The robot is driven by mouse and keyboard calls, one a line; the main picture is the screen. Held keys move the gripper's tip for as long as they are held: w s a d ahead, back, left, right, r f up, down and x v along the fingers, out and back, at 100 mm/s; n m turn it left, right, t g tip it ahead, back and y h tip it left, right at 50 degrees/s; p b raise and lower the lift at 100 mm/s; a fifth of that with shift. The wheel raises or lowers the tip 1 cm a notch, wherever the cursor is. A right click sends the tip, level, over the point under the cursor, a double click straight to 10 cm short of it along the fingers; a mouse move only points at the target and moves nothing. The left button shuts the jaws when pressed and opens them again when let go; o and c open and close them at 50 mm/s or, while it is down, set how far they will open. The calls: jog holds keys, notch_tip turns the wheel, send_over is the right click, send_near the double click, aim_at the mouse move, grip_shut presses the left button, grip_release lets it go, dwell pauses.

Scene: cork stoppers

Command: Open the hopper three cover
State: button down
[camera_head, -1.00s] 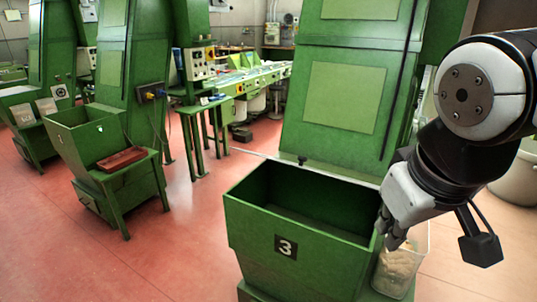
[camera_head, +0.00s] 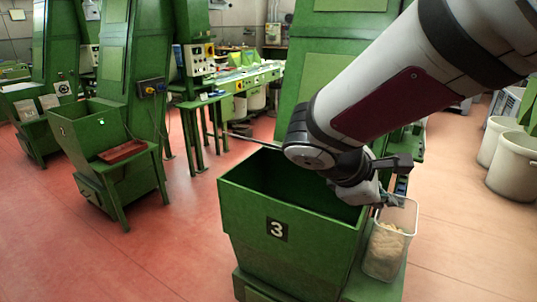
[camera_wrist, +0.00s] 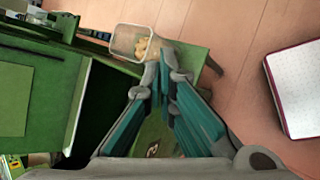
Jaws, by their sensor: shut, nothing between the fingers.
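Hopper three (camera_head: 290,262) is a green box with a white 3 on its front. Its top is open to view, with a dark green interior. A thin dark bar (camera_head: 250,139) sticks out behind its back left rim; I cannot tell whether it is the cover. My gripper (camera_head: 385,198) is over the right rim, beside the clear tub, and looks empty. The arm hides the back right of the hopper. In the wrist view my gripper (camera_wrist: 161,72) has its fingertips close together, near the tub, with the hopper's dark opening (camera_wrist: 100,105) to the left.
A clear tub (camera_head: 386,262) with pale corks stands right of the hopper. Another green hopper (camera_head: 95,135) with a red-brown tray (camera_head: 122,151) stands at left. White bins (camera_head: 515,165) are at far right. Red floor is free between the hoppers.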

jog(key=w+a+f+n+t+b, duration=0.2)
jog(key=w+a+f+n+t, duration=0.3)
jog(key=w+a+n, duration=0.4)
jog(key=w+a+f+n+t+b, duration=0.1)
jog(key=w+a+f+n+t, duration=0.45)
jog(key=w, duration=0.55)
jog(key=shift+n+g, duration=0.65)
jog(key=shift+g, duration=0.3)
jog(key=x, duration=0.3)
jog(key=f+x, duration=0.1)
jog(key=x, duration=0.6)
jog(key=shift+a+f, duration=0.3)
jog(key=shift+a, duration=0.1)
jog(key=shift+w+d+r+p, duration=0.15)
jog(key=shift+w+r+p, duration=0.05)
jog(key=shift+r, duration=0.4)
jog(key=shift+w+d+r+p, duration=0.15)
jog(key=shift+w+r, duration=0.05)
jog(key=shift+r, duration=0.4)
jog(key=shift+w+d+r+p, duration=0.15)
jog(key=shift+w+r+p, duration=0.1)
jog(key=shift+r, duration=0.4)
